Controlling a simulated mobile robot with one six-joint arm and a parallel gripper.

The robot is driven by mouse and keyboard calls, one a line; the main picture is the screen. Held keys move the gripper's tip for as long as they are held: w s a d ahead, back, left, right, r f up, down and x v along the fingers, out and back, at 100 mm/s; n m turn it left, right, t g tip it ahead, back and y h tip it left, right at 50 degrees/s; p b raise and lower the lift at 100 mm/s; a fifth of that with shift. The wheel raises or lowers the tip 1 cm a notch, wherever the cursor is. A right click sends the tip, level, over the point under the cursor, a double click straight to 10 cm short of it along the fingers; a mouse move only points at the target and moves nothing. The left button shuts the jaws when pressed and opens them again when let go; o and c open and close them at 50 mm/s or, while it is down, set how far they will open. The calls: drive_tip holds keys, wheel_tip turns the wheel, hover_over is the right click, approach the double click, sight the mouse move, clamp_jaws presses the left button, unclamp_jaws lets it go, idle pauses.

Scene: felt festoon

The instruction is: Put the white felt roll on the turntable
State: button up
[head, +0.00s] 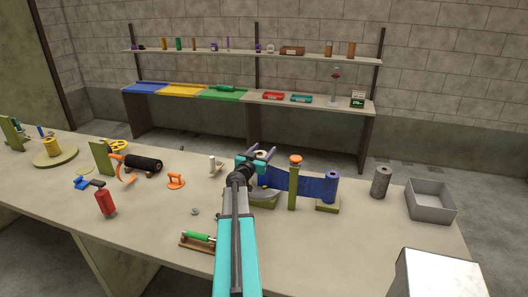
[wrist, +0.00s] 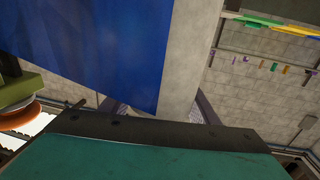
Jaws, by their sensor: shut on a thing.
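My gripper (head: 262,154) is raised above the middle of the bench, in front of the blue felt. It is shut on a pale roll-like piece, which looks like the white felt roll (head: 261,156); only a small part shows between the fingers. In the wrist view a pale upright strip (wrist: 184,60), likely the same roll, stands between the fingers beside blue cloth. A round olive disc (head: 70,157), which looks like the turntable, lies at the bench's far left with a yellow roll (head: 53,147) on it. My gripper is well to its right.
Blue felt (head: 298,184) stretches past an olive post (head: 293,190) to a blue roll (head: 331,187). A grey roll (head: 381,181) and open grey bin (head: 430,216) stand right.

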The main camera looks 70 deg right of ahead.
drive_tip(key=o, duration=1.8)
drive_tip(key=shift+f, duration=0.1)
drive_tip(key=shift+a, duration=0.1)
drive_tip(key=shift+w+a+b, duration=0.2)
drive_tip(key=shift+a+b, duration=0.5)
drive_tip(key=shift+a, duration=2.25)
drive_tip(key=shift+w+a+b, duration=0.2)
drive_tip(key=shift+a+b, duration=0.5)
drive_tip(key=shift+a, duration=2.25)
